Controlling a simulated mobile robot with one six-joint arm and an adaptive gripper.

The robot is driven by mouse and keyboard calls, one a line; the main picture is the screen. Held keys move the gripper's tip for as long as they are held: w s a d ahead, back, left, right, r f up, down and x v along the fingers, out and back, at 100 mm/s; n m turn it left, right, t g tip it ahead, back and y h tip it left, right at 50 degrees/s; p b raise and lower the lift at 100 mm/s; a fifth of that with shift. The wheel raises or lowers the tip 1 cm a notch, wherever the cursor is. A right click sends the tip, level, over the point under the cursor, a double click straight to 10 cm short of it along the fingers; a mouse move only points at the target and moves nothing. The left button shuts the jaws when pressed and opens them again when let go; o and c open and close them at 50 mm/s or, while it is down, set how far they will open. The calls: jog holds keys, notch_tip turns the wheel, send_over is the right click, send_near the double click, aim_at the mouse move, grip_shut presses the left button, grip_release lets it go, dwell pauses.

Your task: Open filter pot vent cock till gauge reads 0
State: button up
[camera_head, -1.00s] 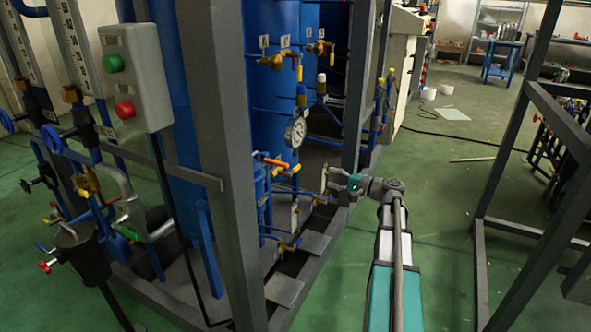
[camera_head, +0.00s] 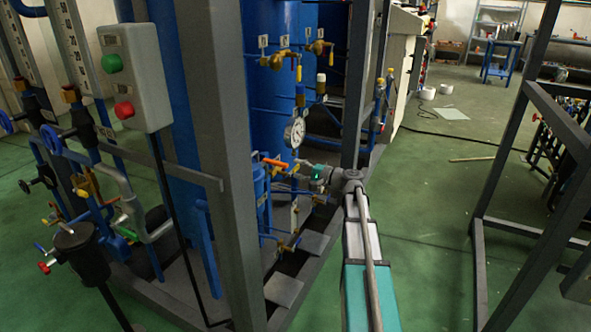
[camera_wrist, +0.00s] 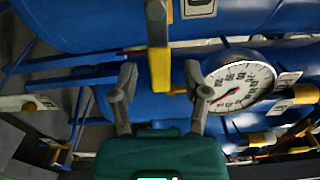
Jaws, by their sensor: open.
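My gripper (camera_head: 300,167) is open and empty beside the small blue filter pot (camera_head: 259,186) in the head view. An orange lever (camera_head: 273,162) sits at the pot's top, just left of the gripper. The round white gauge (camera_head: 296,131) is above the gripper. In the wrist view the two fingers (camera_wrist: 161,80) are spread apart. A yellow bar (camera_wrist: 159,66) lies in line with the gap between them; I cannot tell its distance. The gauge (camera_wrist: 240,87) is right of the fingers, partly covered by the right one. Its red needle shows, but the exact reading is unclear.
A grey frame post (camera_head: 218,150) stands left of the pot, and a thinner post (camera_head: 356,90) stands behind the gripper. Brass valves (camera_head: 278,61) sit higher on the large blue tank (camera_head: 268,100). Green floor (camera_head: 430,200) is free to the right.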

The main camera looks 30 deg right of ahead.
jog(key=shift+w+a, duration=0.35)
jog(key=shift+w, duration=0.1)
grip_shut()
